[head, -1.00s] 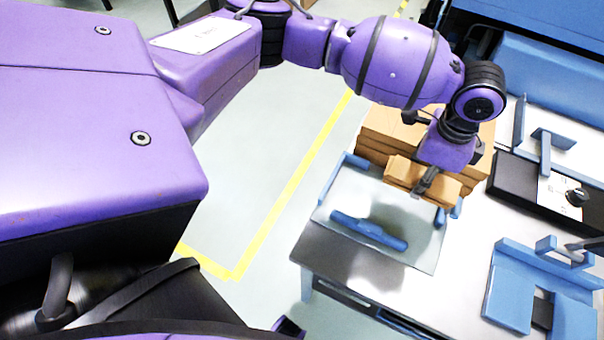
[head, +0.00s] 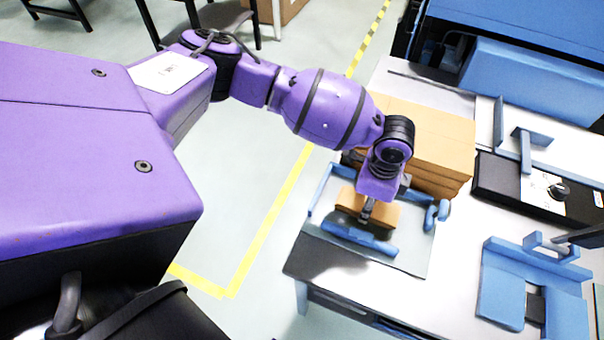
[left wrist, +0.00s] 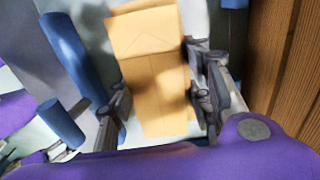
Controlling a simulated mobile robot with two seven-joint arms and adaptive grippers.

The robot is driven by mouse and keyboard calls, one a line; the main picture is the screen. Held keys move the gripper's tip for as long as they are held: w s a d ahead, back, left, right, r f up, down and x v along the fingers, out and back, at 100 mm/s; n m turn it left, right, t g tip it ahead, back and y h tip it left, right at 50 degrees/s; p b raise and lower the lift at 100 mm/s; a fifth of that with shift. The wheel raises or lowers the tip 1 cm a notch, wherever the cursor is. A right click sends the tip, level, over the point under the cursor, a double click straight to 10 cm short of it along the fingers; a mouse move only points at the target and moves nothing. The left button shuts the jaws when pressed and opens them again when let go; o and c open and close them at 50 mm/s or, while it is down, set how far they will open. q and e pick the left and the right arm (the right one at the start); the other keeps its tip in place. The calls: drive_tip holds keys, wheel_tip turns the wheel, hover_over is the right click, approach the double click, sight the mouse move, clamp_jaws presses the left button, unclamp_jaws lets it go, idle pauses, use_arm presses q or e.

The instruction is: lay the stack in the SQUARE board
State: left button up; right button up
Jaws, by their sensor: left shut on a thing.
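My left gripper (head: 368,208) is shut on a small stack of flat brown kraft pieces (head: 349,201). It holds the stack over the grey board with blue rails (head: 417,260), between the rails. In the left wrist view the stack (left wrist: 155,80) sits between the two fingers (left wrist: 160,108), with a blue rail (left wrist: 66,55) to its left. Whether the stack touches the board I cannot tell. My right gripper is not in view.
A larger pile of brown kraft sheets (head: 435,140) stands just behind the board. A black box with a knob (head: 510,185) and a blue fixture (head: 505,290) stand to the right. Bare table lies between the board and that fixture.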

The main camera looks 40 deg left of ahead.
use_arm(q)
drive_tip(key=o, duration=1.3)
drive_tip(key=shift+f, duration=0.1)
drive_tip(key=shift+c, duration=0.2)
wheel_tip(320, 180, up, 13)
drive_tip(key=shift+f+p, duration=0.2)
drive_tip(key=shift+p, duration=0.25)
